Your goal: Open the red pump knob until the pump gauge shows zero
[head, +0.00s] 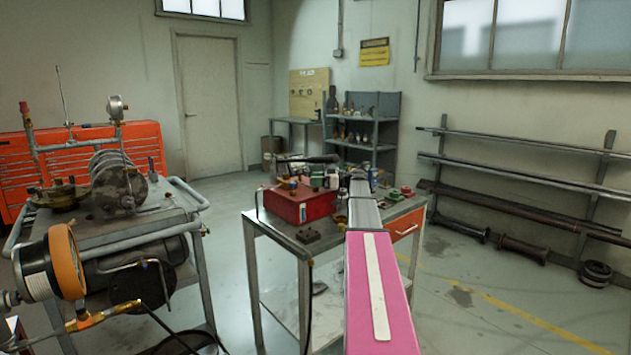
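A red box-shaped pump (300,205) stands on the workbench in the middle of the head view. A long dark lever (305,158) lies across above it. Small fittings crowd its top. I cannot single out the red knob or read a gauge there. My pink and grey arm reaches forward over the bench, just right of the pump. Its far end merges with small items beside the pump. I cannot make out the fingers, or whether they touch anything.
The workbench (280,238) also carries a dark block (308,236) and green and red parts (401,193). At left stands a metal cart (160,228) with pipes and a large orange-rimmed gauge (68,262). Pipe racks (520,180) line the right wall. Floor is open at right.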

